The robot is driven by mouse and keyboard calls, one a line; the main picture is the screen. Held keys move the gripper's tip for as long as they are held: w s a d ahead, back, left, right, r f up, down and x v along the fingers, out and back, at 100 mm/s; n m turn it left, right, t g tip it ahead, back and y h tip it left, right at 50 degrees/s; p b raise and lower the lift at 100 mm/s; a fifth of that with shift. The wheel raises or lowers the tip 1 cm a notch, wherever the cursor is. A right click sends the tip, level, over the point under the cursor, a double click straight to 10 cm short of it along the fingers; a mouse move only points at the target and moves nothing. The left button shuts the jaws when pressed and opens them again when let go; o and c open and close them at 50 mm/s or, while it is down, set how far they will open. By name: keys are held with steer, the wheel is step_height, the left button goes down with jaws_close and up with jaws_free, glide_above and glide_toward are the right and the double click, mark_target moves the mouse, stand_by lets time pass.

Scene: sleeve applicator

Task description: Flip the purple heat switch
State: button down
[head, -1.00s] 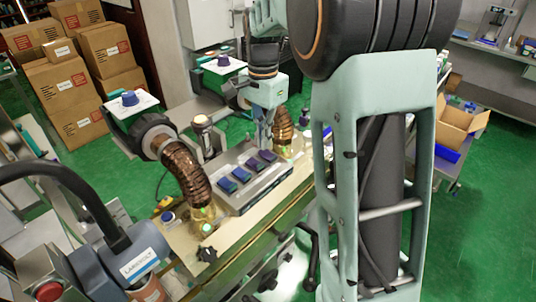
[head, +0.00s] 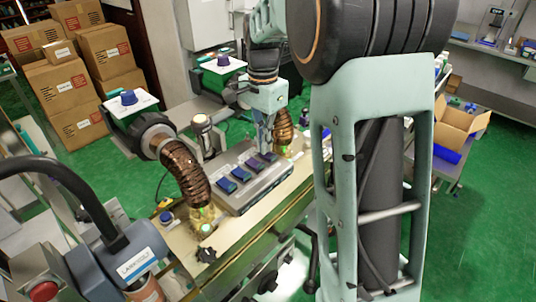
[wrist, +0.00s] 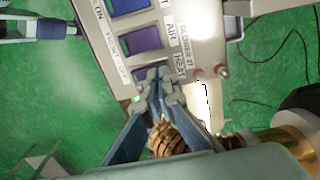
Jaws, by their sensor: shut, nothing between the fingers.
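The control panel (head: 278,181) on the machine bears a row of rocker switches. In the wrist view a purple switch (wrist: 139,40) sits beside the AIR label. The end switch (wrist: 150,71), dark purple, sits beside the HEAT label (wrist: 180,66) and is partly hidden by my fingertips. It is also at the far right end of the row in the head view (head: 269,157). My gripper (wrist: 156,80) is shut and empty, pointing down at this end switch (head: 265,150). I cannot tell whether the fingertips touch it.
Ribbed brown hoses stand on both sides of the panel, a near one (head: 187,178) and a far one (head: 283,128) close to my gripper. A blue switch (wrist: 126,5) lies further along the row. A grey label unit (head: 120,255) stands at the front left.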

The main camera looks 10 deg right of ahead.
step_height(320, 180, up, 7)
steer(key=p, duration=0.6)
stand_by(0.3)
stand_by(0.4)
